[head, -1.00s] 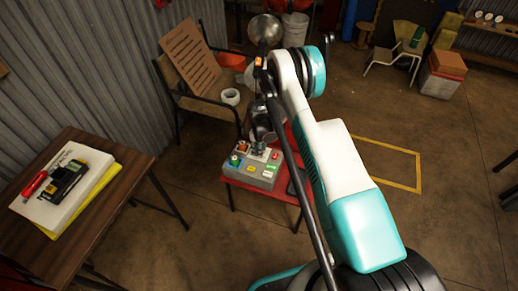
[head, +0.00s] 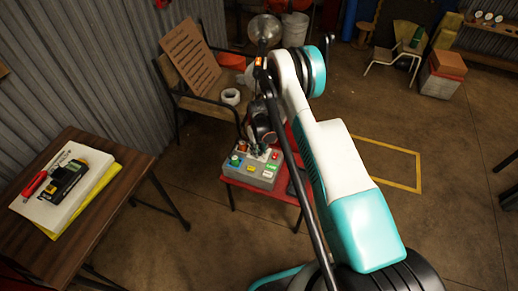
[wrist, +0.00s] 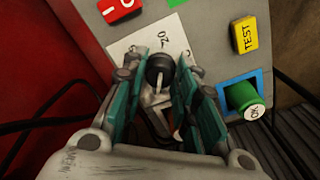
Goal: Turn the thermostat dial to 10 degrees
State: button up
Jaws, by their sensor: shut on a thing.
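The thermostat dial (wrist: 160,72) is a dark round knob with a pale pointer strip, on a white scale plate (wrist: 128,47) of the grey control box (wrist: 203,42). A "20" mark shows beside the knob; the other scale marks are hidden or too small to read. My gripper (wrist: 158,88) is shut on the dial, with a teal-padded finger on each side. In the head view my gripper (head: 257,149) reaches down onto the grey box (head: 262,181), and the dial is hidden there.
Beside the dial are a green OK button (wrist: 244,100) in a blue frame, a yellow TEST button (wrist: 244,35) and a red switch (wrist: 118,8). The box stands on a red table (head: 283,192).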

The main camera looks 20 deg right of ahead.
jog(key=m, duration=1.1)
jog(key=shift+m, duration=0.5)
jog(key=o, duration=1.1)
notch_tip(320, 180, up, 12)
dwell(0.5)
